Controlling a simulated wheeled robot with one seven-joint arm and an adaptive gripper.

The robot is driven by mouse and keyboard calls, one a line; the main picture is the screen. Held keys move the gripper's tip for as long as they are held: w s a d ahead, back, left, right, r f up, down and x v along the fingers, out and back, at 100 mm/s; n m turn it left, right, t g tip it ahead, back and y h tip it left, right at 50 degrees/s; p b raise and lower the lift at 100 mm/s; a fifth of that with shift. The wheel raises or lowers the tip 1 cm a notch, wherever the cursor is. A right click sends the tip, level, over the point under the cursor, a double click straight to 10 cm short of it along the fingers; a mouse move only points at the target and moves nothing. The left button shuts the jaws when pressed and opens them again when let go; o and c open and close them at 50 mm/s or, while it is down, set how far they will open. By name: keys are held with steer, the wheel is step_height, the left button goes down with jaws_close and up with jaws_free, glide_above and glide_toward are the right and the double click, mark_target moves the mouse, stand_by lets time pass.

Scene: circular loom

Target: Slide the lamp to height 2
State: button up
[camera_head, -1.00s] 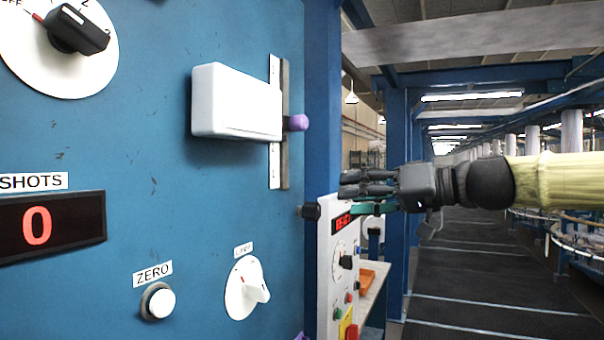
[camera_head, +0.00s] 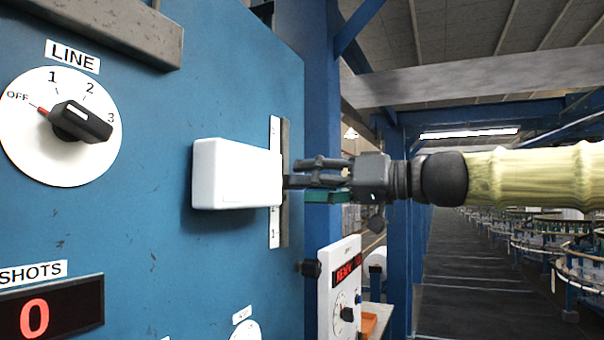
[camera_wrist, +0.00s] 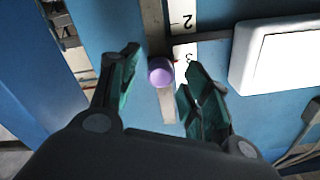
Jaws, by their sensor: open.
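The lamp is a white box (camera_head: 235,174) on the blue panel, beside an upright pale scale strip (camera_head: 274,231). It also shows in the wrist view (camera_wrist: 280,57). A purple knob (camera_wrist: 160,71) sits at the slide in the wrist view. There the strip's marks 2 and 3 appear upside down, with the 3 close beside the knob. My gripper (camera_head: 292,186) reaches in from the right at the slide and hides the knob in the head view. In the wrist view its green-lined fingers (camera_wrist: 162,62) are apart, one on each side of the knob; contact is not clear.
The LINE dial (camera_head: 62,125) and a grey ledge (camera_head: 110,25) are on the panel at left. The SHOTS display (camera_head: 50,312) reads 0. A blue post (camera_head: 322,110) stands right of the slide. A smaller control box (camera_head: 340,290) is below my gripper.

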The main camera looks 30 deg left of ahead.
steer(key=shift+s+a+p, duration=0.1)
steer(key=shift+a+p, duration=0.2)
steer(key=shift+a, duration=0.8)
steer(key=shift+c, duration=0.5)
jaws_close()
